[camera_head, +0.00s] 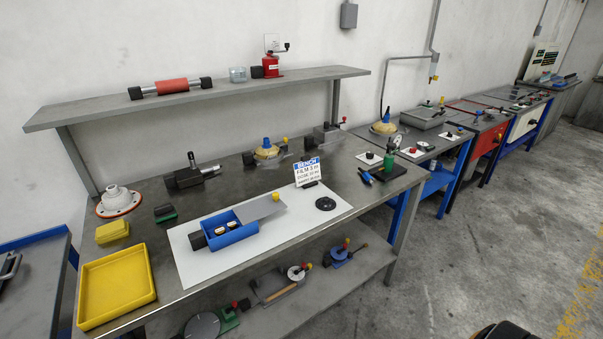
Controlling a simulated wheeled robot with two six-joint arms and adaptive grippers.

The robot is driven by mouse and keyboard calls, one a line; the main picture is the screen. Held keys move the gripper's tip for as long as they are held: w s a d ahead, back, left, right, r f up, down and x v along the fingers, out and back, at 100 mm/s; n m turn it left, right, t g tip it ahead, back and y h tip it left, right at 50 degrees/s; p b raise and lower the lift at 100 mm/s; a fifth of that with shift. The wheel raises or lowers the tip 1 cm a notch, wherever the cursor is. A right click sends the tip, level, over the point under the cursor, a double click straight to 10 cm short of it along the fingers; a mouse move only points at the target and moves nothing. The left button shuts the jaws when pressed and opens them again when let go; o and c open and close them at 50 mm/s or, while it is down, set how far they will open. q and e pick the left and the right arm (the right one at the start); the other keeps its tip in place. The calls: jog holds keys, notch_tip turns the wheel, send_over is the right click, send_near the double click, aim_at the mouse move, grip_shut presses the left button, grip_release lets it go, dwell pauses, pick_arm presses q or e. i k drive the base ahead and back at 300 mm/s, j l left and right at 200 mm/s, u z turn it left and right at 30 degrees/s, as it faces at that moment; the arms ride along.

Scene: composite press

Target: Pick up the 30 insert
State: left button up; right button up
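No part that I can read as marked 30 shows, so I cannot tell which is the 30 insert. A blue box (242,236) on a white sheet (275,258) holds small pale pieces with dark parts (226,226), too small to identify. A grey plate with a yellow knob (262,209) lies at the box's right end. A black disc (325,204) with a central mark lies flat on the sheet's right part. A small sign (308,172) headed BENCH stands behind the sheet; its lower lines are hard to read. Neither of my grippers is in view.
An empty yellow tray (153,268) and a yellow block (112,232) are at the bench's left, near a white flanged part (119,201). Dark fixtures (190,174) line the back beneath a shelf (225,88). A green bottle (390,158) stands at the right.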

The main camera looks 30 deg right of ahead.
aim_at(220, 231)
jog(key=i+l, duration=0.75)
jog(key=l+u, duration=0.05)
